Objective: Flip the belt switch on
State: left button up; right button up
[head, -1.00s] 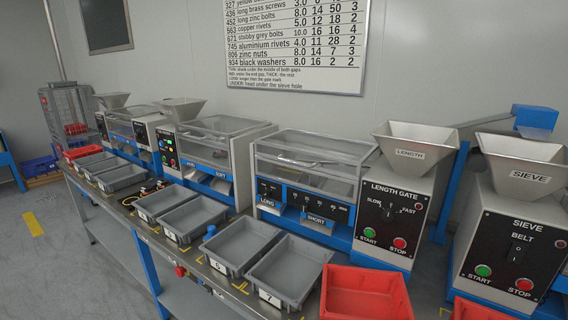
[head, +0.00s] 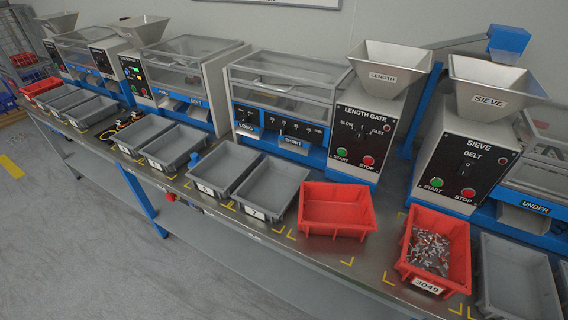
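The belt switch (head: 470,170) is a small black rocker under the word BELT on the black panel of the sieve machine (head: 459,172), at the right in the head view. Its position is too small to tell. A green START button (head: 436,183) and a red STOP button (head: 467,193) sit below it on the same panel. Neither of my grippers is in view.
A red bin of mixed small parts labelled 3049 (head: 434,252) stands in front of the sieve machine. An empty red bin (head: 336,208) stands to its left, and a grey bin (head: 519,279) to its right. The length gate machine (head: 362,137) is left of the sieve.

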aim_at(466, 166)
jog(key=z, duration=1.5)
jog(key=i+j, duration=0.1)
jog(key=j, duration=0.15)
